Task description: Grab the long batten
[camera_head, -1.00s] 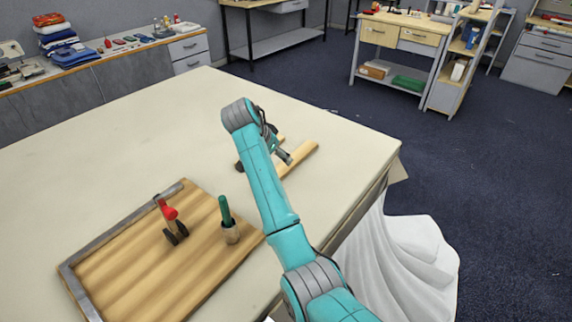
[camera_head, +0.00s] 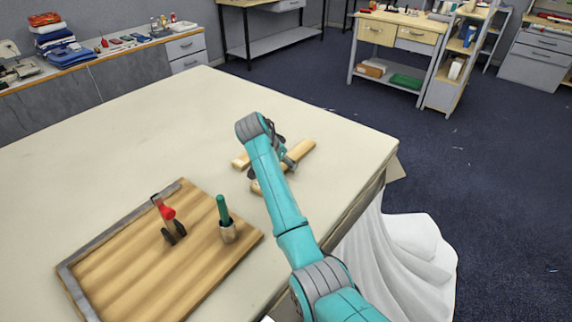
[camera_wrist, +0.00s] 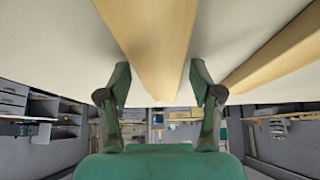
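The long batten (camera_head: 304,151) is a pale wooden bar lying on the cloth table, partly hidden behind my arm. A second wooden piece (camera_head: 240,162) lies to its left, also partly hidden by the arm. My gripper (camera_wrist: 160,84) is open in the wrist view, with a finger on each side of a wooden batten (camera_wrist: 155,35). Another batten (camera_wrist: 275,55) runs off to the right there. The fingers look apart from the middle batten; I cannot tell for sure which batten it is. In the head view, the arm mostly hides the gripper.
A wooden tray (camera_head: 140,265) with a grey edge is at the front left of the table. On it stand a red-headed tool (camera_head: 167,213) and a green-handled tool in a holder (camera_head: 227,232). The table (camera_head: 130,140) is clear at the back left.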

